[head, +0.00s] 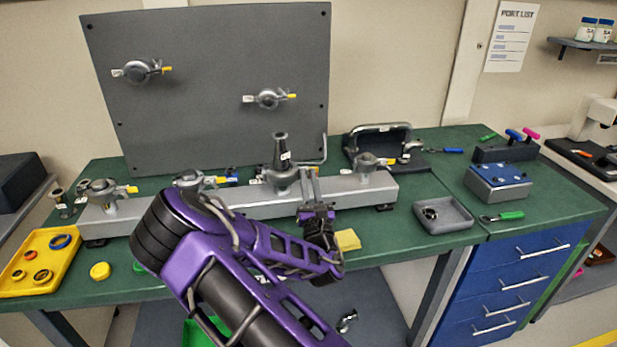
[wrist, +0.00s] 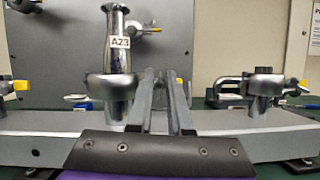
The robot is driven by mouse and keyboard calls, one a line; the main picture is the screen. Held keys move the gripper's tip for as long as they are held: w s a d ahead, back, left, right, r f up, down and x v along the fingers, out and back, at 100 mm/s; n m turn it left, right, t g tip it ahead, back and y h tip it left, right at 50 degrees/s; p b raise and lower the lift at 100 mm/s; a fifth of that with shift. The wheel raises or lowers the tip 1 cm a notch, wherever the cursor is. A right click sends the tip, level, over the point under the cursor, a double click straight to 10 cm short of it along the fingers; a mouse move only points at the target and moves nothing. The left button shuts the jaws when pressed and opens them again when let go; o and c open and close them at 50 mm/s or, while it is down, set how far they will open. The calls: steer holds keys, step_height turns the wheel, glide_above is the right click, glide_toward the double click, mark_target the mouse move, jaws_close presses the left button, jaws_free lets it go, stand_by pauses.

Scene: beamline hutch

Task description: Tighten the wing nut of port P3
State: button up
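The wing-nut clamps sit on a long grey manifold (head: 235,197) on the green bench; their port labels are too small to read. The third clamp from the left (head: 281,176) carries an upright metal tube (head: 280,150) tagged A23; in the wrist view the tube (wrist: 117,60) rises from that clamp (wrist: 110,88). In the wrist view my gripper (wrist: 161,72) shows nothing clearly held.
Other clamps with yellow wing nuts stand on the manifold at left (head: 103,190), second from left (head: 190,179) and right (head: 367,161). Two more are on the upright grey panel (head: 210,110). A grey tray (head: 460,218), yellow tray (head: 62,275) and bent metal rod (head: 323,150) are nearby.

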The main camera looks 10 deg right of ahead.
steer(key=shift+w, duration=0.1)
jaws_close()
stand_by(1.4)
